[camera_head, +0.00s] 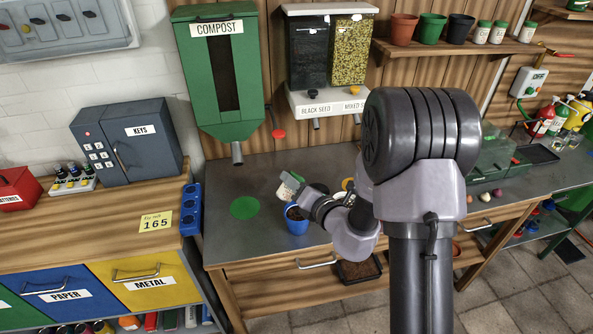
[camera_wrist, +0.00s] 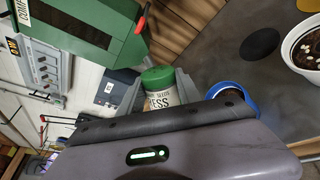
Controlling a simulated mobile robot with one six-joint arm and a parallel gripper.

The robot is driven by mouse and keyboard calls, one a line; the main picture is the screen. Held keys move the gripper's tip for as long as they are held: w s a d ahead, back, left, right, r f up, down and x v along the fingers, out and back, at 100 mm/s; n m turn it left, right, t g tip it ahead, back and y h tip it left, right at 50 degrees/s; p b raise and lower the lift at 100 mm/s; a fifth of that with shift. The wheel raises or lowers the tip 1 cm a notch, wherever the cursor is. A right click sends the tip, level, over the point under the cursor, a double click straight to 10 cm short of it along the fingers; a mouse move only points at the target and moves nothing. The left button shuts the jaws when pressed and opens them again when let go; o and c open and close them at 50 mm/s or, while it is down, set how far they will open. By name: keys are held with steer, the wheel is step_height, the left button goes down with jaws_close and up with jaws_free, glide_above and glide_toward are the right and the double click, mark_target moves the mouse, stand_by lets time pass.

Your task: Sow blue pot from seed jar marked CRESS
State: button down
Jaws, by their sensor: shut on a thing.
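My gripper (camera_head: 304,192) is shut on a white jar (camera_head: 288,187) and holds it above the bench. In the wrist view the jar (camera_wrist: 160,92) has a green lid (camera_wrist: 157,77) and a label of which "SEEDS" and "ESS" can be read. It sits between the two fingers (camera_wrist: 160,97). In the head view the jar looks tilted. The blue pot (camera_head: 297,227) stands on the bench just below the jar and gripper, with dark soil inside. The wrist view shows its blue rim (camera_wrist: 216,88) right of the jar, partly hidden by my gripper body.
A green compost dispenser (camera_head: 190,75) hangs at the back, with a green disc (camera_head: 244,208) on the bench below its spout. A seed dispenser (camera_head: 310,102) hangs to its right. A white pot (camera_wrist: 287,62) stands near the blue one. Bare bench (camera_head: 225,180) lies left.

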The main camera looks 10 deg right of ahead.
steer(key=m+p, duration=0.1)
steer(key=f+m+g+y+p, duration=0.1)
steer(key=m+p, duration=0.1)
steer(key=shift+a+f, duration=0.1)
steer(key=shift+a, duration=0.05)
steer(key=m+p, duration=0.1)
steer(key=f+m+g+y+p, duration=0.1)
steer(key=p, duration=0.1)
steer(key=shift+s, duration=0.1)
steer(key=m+p, duration=0.2)
steer(key=shift+f+y+p, duration=0.35)
steer(key=shift+y, duration=0.05)
steer(key=shift+f+m+g+y+p, duration=0.3)
steer(key=shift+f+m+p, duration=0.15)
steer(key=shift+m, duration=0.45)
stand_by(0.3)
